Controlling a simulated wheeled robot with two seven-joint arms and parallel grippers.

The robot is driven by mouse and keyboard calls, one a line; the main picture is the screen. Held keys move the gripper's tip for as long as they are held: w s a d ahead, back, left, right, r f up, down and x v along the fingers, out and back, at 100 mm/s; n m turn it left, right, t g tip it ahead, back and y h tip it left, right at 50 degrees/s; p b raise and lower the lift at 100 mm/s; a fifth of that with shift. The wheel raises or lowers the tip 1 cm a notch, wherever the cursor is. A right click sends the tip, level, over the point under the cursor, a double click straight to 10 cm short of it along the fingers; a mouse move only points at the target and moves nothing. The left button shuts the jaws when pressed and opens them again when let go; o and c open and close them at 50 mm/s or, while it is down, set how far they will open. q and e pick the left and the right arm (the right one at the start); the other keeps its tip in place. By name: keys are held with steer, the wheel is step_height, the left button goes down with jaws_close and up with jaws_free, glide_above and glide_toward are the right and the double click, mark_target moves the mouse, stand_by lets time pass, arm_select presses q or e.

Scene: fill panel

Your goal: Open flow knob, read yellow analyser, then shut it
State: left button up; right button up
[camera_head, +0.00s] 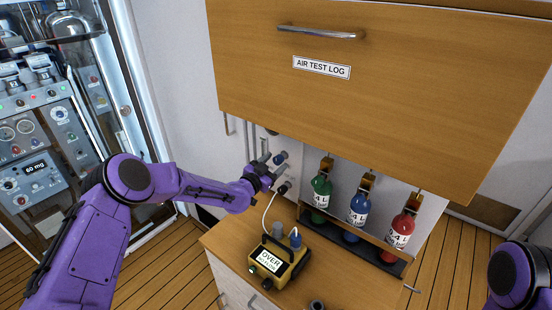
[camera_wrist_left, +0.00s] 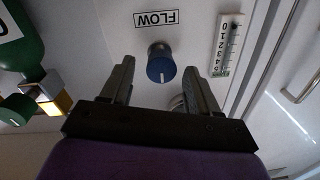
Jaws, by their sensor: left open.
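The blue flow knob (camera_wrist_left: 160,66) is on the white panel under an upside-down FLOW label (camera_wrist_left: 156,18) in the left wrist view; its white mark points toward the gripper's base. It also shows in the head view (camera_head: 281,157). My left gripper (camera_head: 269,161) is open at the panel, its two fingers pointing at the knob, which appears between the fingertips (camera_wrist_left: 159,72). I cannot tell whether they touch it. My right gripper is out of view.
A white hose (camera_head: 267,213) runs from the analyser toward a black fitting (camera_head: 284,187) on the panel. Green (camera_head: 321,191), blue (camera_head: 358,208) and red (camera_head: 401,229) bottles stand at right. A wooden AIR TEST LOG cabinet (camera_head: 400,110) overhangs them. A numbered scale (camera_wrist_left: 229,45) is beside the knob.

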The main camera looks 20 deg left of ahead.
arm_select(q)
steer(key=shift+w+d, duration=0.15)
steer(key=shift+w, duration=0.55)
steer(key=shift+s+r, duration=0.1)
